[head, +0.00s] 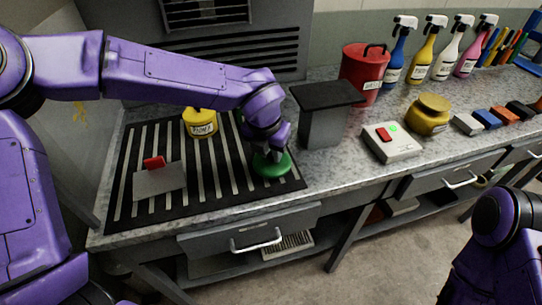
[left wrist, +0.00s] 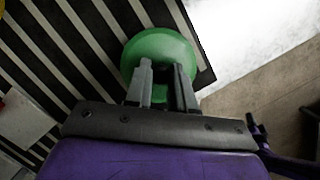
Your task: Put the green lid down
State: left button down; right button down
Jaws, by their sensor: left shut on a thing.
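The green lid (head: 272,164) is at the right end of the black-and-white striped mat (head: 135,212), close to the counter's front edge. My left gripper (head: 268,152) is shut on it from above. In the left wrist view the lid (left wrist: 158,44) shows as a green disc, with the two fingers (left wrist: 162,88) on a green part at its middle. I cannot tell whether the lid touches the mat or is just above it. My right gripper is out of view; only part of my right arm shows at lower right.
On the mat are a yellow jar (head: 200,123) and a grey plate with a red handle (head: 159,180). A grey bin (head: 322,122), a red canister (head: 364,75), a switch box (head: 393,142) and a gold jar (head: 428,115) stand to the right. Several spray bottles line the back.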

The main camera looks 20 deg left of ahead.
aim_at(270, 156)
pick_arm(q)
jog(key=x, duration=0.3)
jog(key=shift+s+a+f, duration=0.1)
jog(key=shift+s+f, duration=0.05)
jog(key=shift+s, duration=0.15)
jog(key=shift+s+f, duration=0.1)
jog(key=c, duration=1)
grip_release()
jog(key=shift+o, duration=0.2)
jog(key=v, duration=1.2)
jog(key=shift+b, duration=0.3)
